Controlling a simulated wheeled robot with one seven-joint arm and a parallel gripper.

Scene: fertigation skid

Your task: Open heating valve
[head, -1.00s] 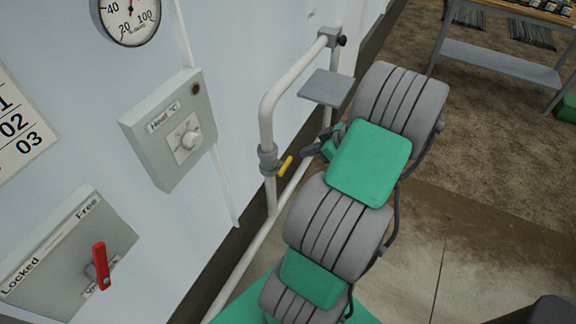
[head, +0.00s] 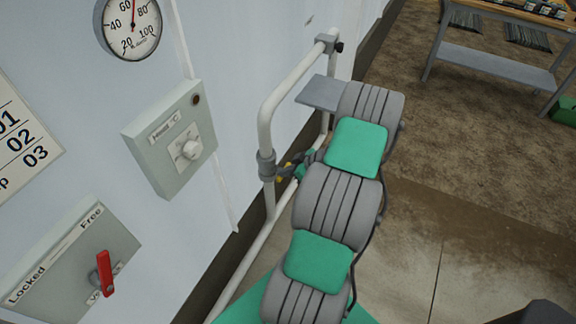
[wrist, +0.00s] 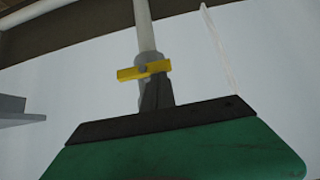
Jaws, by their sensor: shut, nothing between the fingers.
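The heating valve sits on a white vertical pipe. It has a grey body (head: 266,165) and a yellow lever (head: 284,179), which the gripper partly covers in the head view. In the wrist view the yellow lever (wrist: 132,73) lies across the pipe, slightly tilted. My gripper (head: 290,166) is at the lever, beside the pipe. In the wrist view its dark fingers (wrist: 155,90) are together, with their tips at the lever. Nothing shows between them. I cannot tell whether they touch the lever.
A heat control box (head: 170,150) with a dial and a panel (head: 60,262) with a red handle are on the wall to the left. A round gauge (head: 130,25) is above. A grey plate (head: 320,93) juts near the pipe. A bench (head: 490,62) stands far right; the floor between is clear.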

